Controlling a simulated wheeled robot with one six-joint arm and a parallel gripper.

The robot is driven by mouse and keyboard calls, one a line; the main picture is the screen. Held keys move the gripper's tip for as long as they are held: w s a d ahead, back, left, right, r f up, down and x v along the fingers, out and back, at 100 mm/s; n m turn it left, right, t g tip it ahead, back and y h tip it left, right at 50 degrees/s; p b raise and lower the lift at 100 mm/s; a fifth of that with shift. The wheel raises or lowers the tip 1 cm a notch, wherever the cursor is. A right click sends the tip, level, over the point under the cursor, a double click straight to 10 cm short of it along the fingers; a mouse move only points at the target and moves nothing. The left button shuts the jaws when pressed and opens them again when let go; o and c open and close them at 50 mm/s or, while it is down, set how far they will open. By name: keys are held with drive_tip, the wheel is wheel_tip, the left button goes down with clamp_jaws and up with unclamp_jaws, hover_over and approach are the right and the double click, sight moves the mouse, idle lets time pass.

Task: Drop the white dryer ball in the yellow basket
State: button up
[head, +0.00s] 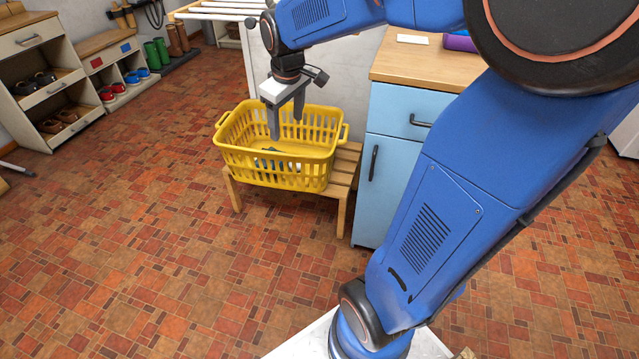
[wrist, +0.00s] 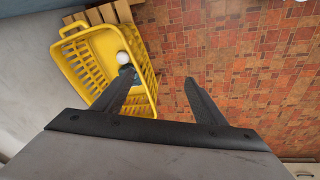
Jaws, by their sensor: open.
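The yellow basket (head: 275,173) stands on a low wooden stand in the head view. It also shows at the left of the wrist view (wrist: 88,76). The white dryer ball (wrist: 123,57) lies inside it in the wrist view, beside a dark teal item; I cannot make the ball out in the head view. My gripper (head: 287,128) points down over the basket in the head view. In the wrist view my gripper (wrist: 160,78) has its fingers wide apart, with nothing between them. The left finger overlaps the basket in that picture.
The slatted wooden stand (head: 345,168) carries the basket. A light blue cabinet (head: 394,165) with a wooden top stands close on the right. A white drying rack (head: 225,10) is behind. Shoe shelves (head: 45,85) stand at far left. The tiled floor in front is clear.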

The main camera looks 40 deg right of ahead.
drive_tip(key=s+a+m+t, duration=0.1)
drive_tip(key=s+a+m, duration=0.1)
drive_tip(key=s, duration=0.9)
drive_tip(key=s+a+m, duration=0.1)
drive_tip(key=s+a, duration=0.3)
drive_tip(key=s, duration=0.8)
drive_tip(key=shift+s+f+m+t+y, duration=0.25)
drive_tip(key=shift+f+m+t+y, duration=0.1)
drive_tip(key=shift+m+t+y, duration=0.05)
